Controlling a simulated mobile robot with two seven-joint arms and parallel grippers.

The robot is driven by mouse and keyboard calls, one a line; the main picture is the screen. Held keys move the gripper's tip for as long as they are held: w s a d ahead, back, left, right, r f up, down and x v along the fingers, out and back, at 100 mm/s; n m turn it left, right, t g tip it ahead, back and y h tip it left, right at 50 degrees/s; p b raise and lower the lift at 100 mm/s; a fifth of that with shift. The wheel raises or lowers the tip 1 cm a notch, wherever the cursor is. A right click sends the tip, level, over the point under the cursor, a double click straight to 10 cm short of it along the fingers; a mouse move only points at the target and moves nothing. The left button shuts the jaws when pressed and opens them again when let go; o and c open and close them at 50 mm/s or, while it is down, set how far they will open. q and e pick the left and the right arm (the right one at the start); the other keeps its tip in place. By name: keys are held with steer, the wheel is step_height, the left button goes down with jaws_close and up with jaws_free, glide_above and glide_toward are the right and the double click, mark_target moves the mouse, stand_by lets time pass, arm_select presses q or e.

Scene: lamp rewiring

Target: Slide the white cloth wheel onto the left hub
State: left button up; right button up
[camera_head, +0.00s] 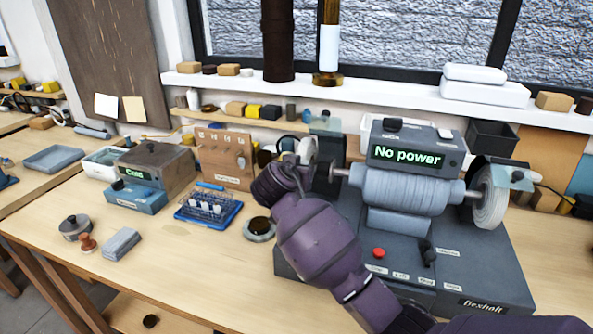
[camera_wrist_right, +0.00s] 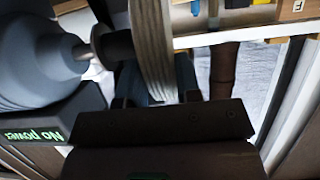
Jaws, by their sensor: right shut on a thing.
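The white cloth wheel (camera_wrist_right: 152,45) is seen edge-on in the right wrist view, between the fingers of my right gripper (camera_wrist_right: 155,92). In the head view, only a pale part of the wheel (camera_head: 305,147) shows above my purple right arm. The dark left hub (camera_wrist_right: 113,46) sits on a metal spindle beside the wheel's face. The wheel and hub look close or touching; I cannot tell whether the hub enters the bore. The left spindle (camera_head: 341,171) also shows in the head view. My left gripper is not in view.
The grey polishing machine (camera_head: 405,188) reads "No power". Another pale wheel (camera_head: 489,196) is on its right side. A red button (camera_head: 379,253) and a dark lever (camera_head: 427,252) are in front. A blue tray with a wire rack (camera_head: 208,207) stands left of my arm.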

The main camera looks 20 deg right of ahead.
steer(key=shift+s+d, duration=0.1)
steer(key=shift+d, duration=0.05)
steer(key=shift+s+d+p, duration=0.15)
steer(key=shift+d+p, duration=0.1)
steer(key=shift+p, duration=0.05)
steer(key=shift+s+d, duration=0.1)
stand_by(0.4)
steer(key=shift+s+d, duration=0.1)
steer(key=shift+d, duration=0.1)
steer(key=shift+s+d+p, duration=0.2)
steer(key=shift+d+p, duration=0.05)
steer(key=shift+p, duration=0.1)
